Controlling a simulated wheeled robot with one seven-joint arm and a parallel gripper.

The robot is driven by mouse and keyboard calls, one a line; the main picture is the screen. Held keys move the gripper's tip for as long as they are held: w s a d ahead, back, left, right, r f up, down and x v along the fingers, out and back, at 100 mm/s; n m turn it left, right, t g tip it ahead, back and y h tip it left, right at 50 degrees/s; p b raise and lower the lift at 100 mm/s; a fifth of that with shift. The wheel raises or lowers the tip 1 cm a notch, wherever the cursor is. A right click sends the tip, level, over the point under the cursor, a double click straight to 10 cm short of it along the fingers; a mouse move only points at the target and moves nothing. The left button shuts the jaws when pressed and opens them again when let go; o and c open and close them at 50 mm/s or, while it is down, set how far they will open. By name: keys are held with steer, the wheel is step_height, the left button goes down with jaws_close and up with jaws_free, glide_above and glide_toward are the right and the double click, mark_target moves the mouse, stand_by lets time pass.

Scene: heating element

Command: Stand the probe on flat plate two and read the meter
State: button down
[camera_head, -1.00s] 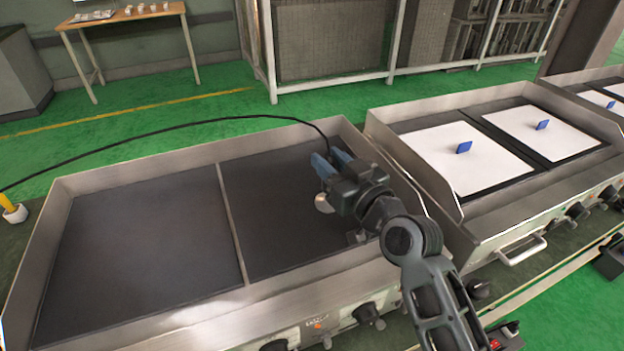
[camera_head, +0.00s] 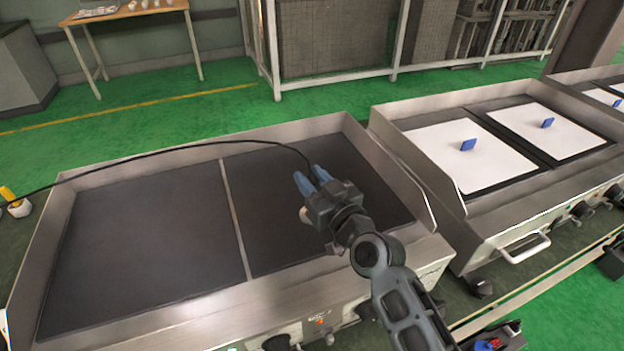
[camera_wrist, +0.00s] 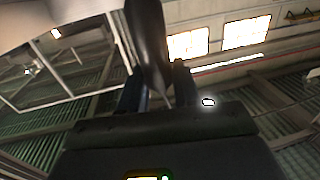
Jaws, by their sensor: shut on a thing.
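My gripper (camera_head: 312,181), with blue fingers, is over the right dark plate (camera_head: 365,190) of the near griddle. It is shut on the probe, mostly hidden in the head view; a small pale part (camera_head: 304,214) shows beside the gripper body. In the wrist view a dark tapered handle (camera_wrist: 149,45) stands between the fingers. A black cable (camera_head: 150,153) runs from the fingers to the left. The left dark plate (camera_head: 140,240) is bare. Whether the probe touches the plate cannot be told. A small lit display (camera_wrist: 148,178) is cut off at the bottom edge; no reading is legible.
A metal divider (camera_head: 234,220) separates the plates, and raised steel walls (camera_head: 390,170) edge the griddle. Knobs line its front. A second griddle with white sheets (camera_head: 445,150) and blue pieces stands right. A yellow and white object (camera_head: 15,203) is at far left.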

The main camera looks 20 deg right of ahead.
steer(key=shift+f, duration=0.15)
steer(key=c, duration=0.8)
jaws_free()
steer(key=shift+r, duration=0.2)
steer(key=shift+s+d+b, duration=0.3)
steer(key=shift+s+b, duration=0.1)
steer(key=shift+s, duration=1.6)
steer(key=shift+s+d+b, duration=0.35)
steer(key=shift+s+b, duration=0.1)
steer(key=shift+s, duration=1.5)
steer(key=shift+s+d+b, duration=0.3)
steer(key=shift+s+b, duration=0.1)
steer(key=shift+s, duration=1.6)
